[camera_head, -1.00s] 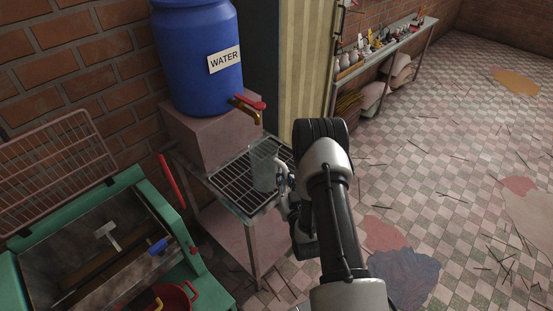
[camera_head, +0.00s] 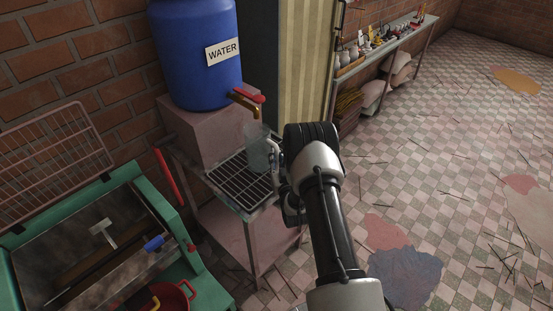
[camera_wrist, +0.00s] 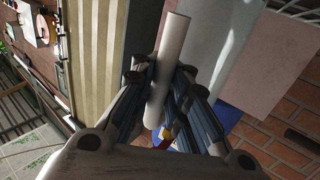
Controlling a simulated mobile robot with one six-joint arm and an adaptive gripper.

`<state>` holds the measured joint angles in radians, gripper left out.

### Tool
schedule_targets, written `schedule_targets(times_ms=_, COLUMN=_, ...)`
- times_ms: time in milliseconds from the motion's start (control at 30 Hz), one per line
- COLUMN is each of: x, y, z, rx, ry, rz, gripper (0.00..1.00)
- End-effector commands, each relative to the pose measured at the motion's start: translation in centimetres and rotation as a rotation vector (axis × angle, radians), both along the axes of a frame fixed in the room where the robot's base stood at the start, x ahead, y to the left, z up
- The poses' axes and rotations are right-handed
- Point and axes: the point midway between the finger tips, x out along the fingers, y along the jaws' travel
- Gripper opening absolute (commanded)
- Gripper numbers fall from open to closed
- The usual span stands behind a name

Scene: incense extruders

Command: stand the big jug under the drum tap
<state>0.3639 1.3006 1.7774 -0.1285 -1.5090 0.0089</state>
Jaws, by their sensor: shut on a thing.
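The big jug (camera_head: 257,153) is clear and pale, and stands upright at the rack's back right, its top close to the tap spout. My gripper (camera_head: 279,172) is shut on its handle, which shows as a pale bar (camera_wrist: 174,60) between the fingers in the wrist view. The brass drum tap (camera_head: 247,102) with a red lever sticks out from the blue water drum (camera_head: 198,60). The spout appears just above the jug's rim. I cannot tell whether the jug's base touches the rack or whether the spout is centred over the opening.
A slotted drain rack (camera_head: 238,183) tops the pink stand beside the drum's block (camera_head: 200,130). A green-framed machine (camera_head: 130,180) with an open wire guard (camera_head: 50,160) stands at left. A red bucket (camera_head: 175,297) is below it. The tiled floor at right is mostly open.

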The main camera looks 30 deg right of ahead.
Motion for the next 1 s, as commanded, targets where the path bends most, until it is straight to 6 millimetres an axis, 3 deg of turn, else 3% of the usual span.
schedule_targets(times_ms=233, x=0.00, y=-0.01, z=-0.32, rx=0.000, ry=-0.001, rz=0.000, gripper=0.00)
schedule_targets(times_ms=267, x=-0.03, y=0.00, z=-0.31, rx=0.000, ry=0.001, rz=0.000, gripper=0.12)
schedule_targets(times_ms=600, x=-0.02, y=0.00, z=-0.21, rx=0.000, ry=0.000, rz=0.000, gripper=0.34)
schedule_targets(times_ms=1000, x=-0.15, y=0.03, z=0.25, rx=0.000, ry=0.001, rz=0.000, gripper=0.34)
